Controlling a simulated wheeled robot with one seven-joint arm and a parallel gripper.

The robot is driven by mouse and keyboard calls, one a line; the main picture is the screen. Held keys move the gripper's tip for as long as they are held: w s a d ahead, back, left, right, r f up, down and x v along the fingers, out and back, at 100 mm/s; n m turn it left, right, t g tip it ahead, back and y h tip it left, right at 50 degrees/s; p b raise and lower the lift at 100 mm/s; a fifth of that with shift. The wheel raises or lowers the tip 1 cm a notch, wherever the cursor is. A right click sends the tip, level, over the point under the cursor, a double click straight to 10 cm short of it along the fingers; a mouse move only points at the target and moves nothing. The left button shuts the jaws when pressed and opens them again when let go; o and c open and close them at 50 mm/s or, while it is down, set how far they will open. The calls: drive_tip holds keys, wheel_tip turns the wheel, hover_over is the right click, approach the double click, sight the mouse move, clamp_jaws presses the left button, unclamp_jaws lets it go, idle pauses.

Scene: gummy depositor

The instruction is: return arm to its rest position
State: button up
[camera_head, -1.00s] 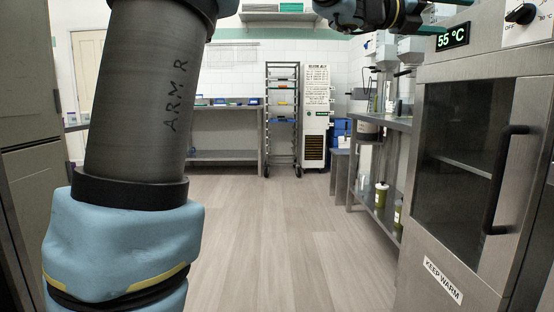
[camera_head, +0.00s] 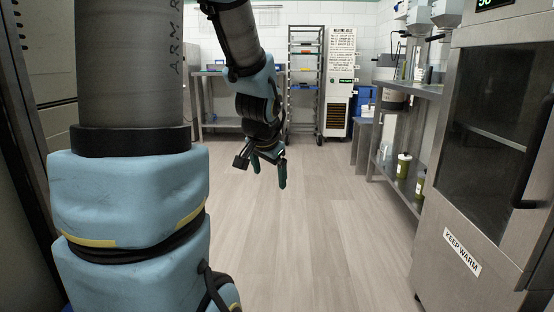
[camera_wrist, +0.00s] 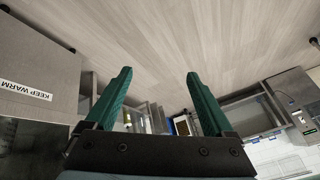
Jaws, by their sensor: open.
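My gripper (camera_head: 269,171) hangs in front of me at the end of my bent arm, over the open floor, with its fingers pointing down. In the wrist view my gripper (camera_wrist: 153,100) shows two green fingers spread wide apart. Nothing is between them, and the jaws are open and empty. My arm's thick grey link and blue joint fill the left of the head view and hide what is behind them.
A steel warming cabinet (camera_head: 480,240) labelled "KEEP WARM" stands close on the right. A steel shelf unit (camera_head: 413,90) with bottles is behind it. A rack (camera_head: 304,88) and a white machine (camera_head: 339,80) stand at the back. The middle floor (camera_head: 310,240) is clear.

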drive_tip(key=s+a+f+n+g, duration=0.2)
drive_tip(key=s+f+n, duration=0.15)
drive_tip(key=s, duration=0.35)
drive_tip(key=s+a+f+n+g, duration=0.3)
drive_tip(key=s+f, duration=0.1)
drive_tip(key=s, duration=0.3)
wheel_tip(320, 180, up, 29)
drive_tip(key=p, duration=2.8)
drive_tip(key=shift+w+d+y, duration=0.15)
drive_tip(key=shift+w+y, duration=0.15)
drive_tip(key=shift+w, duration=0.1)
